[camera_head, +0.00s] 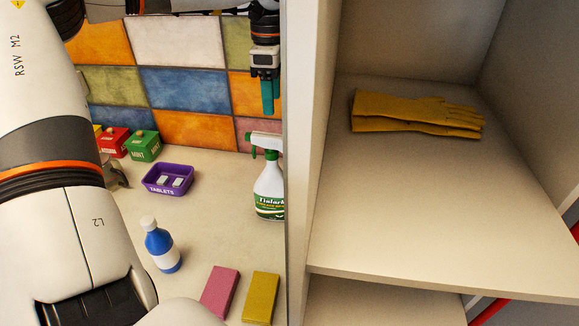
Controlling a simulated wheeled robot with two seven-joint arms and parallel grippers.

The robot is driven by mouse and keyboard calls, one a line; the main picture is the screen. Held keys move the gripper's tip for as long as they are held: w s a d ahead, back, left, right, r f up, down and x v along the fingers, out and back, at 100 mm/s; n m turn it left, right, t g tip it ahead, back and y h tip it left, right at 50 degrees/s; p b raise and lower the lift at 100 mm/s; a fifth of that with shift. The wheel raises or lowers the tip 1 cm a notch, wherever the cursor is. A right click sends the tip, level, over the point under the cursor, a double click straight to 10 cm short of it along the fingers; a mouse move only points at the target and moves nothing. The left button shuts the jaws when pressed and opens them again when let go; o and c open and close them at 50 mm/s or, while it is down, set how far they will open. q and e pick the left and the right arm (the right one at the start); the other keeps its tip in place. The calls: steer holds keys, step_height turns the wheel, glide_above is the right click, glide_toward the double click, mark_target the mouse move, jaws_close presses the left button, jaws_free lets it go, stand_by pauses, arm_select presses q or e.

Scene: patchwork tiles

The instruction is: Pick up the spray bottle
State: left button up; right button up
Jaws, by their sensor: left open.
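The spray bottle (268,188) has a white body, a green trigger and a green label. It stands upright on the pale counter, and the cabinet's side panel hides its right part. My left gripper (267,98) hangs with its teal fingers pointing down, above the bottle in the picture and apart from it. It is open with nothing between its fingers, which show nearly edge-on. My right gripper is not in view.
A purple tablets tray (168,179), a blue bottle (162,246), pink (220,291) and yellow (261,297) blocks, and green (143,146) and red (112,142) boxes stand on the counter. The cabinet (299,160) borders it at right; yellow gloves (415,113) lie on its shelf.

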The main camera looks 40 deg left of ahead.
mark_target(270, 135)
arm_select(q)
steer(key=f, duration=0.1)
steer(key=f+p, duration=0.1)
steer(key=f, duration=0.3)
steer(key=shift+s+f, duration=0.1)
steer(key=shift+s, duration=0.3)
steer(key=shift+w+f+p, duration=0.15)
steer(key=shift+f+p, duration=0.15)
steer(key=shift+f, duration=0.35)
steer(key=shift+f+p, duration=0.3)
steer(key=shift+f, duration=0.1)
step_height(270, 135, down, 4)
steer(key=shift+a+r+p, duration=0.15)
steer(key=shift+r+p, duration=0.1)
steer(key=shift+p, duration=0.45)
steer(key=shift+f, duration=0.35)
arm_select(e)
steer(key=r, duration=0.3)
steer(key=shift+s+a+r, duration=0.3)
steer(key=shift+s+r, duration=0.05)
arm_select(q)
steer(key=shift+c, duration=0.3)
jaws_close()
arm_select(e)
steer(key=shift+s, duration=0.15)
arm_select(q)
steer(key=shift+r, duration=0.1)
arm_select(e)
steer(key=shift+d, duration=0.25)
